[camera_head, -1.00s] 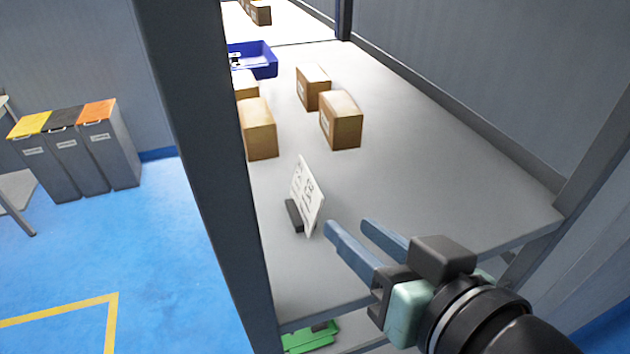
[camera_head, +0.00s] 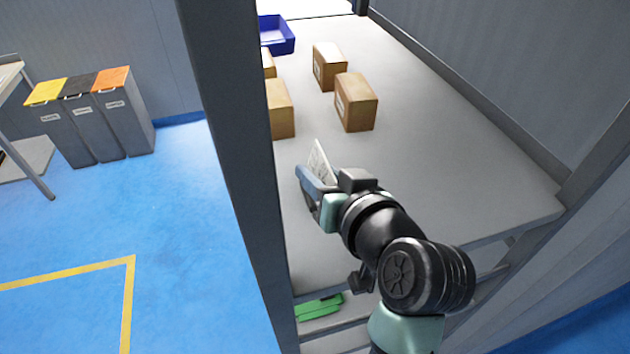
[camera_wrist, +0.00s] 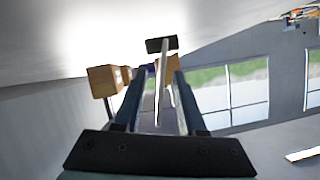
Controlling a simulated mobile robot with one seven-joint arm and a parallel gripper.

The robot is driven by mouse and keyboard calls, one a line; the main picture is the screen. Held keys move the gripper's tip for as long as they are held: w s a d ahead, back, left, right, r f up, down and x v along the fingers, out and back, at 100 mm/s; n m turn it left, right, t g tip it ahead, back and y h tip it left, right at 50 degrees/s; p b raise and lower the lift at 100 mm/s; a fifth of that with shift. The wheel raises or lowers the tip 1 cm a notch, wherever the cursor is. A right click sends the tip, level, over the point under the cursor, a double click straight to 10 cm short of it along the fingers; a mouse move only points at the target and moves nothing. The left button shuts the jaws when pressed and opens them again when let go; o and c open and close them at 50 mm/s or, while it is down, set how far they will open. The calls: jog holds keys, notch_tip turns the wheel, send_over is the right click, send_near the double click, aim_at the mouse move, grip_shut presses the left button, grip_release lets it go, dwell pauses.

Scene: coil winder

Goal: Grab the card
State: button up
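The white printed card (camera_head: 319,158) stands upright on the grey shelf, its lower part hidden behind my gripper (camera_head: 311,180) in the head view. In the wrist view the card (camera_wrist: 162,88) shows edge-on as a thin pale strip, with its dark holder (camera_wrist: 161,45) at its base. My gripper (camera_wrist: 159,76) is open in the wrist view. Its two fingers lie on either side of the card, with a visible gap on each side. The holder is hidden in the head view.
Cardboard boxes (camera_head: 356,102) stand farther back on the shelf (camera_head: 440,170), with a blue bin (camera_head: 277,36) behind them. A dark upright post (camera_head: 238,150) rises close left of my gripper. The shelf's right side is clear. A green item (camera_head: 319,307) lies on a lower level.

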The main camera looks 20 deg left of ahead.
grip_shut()
dwell(1.4)
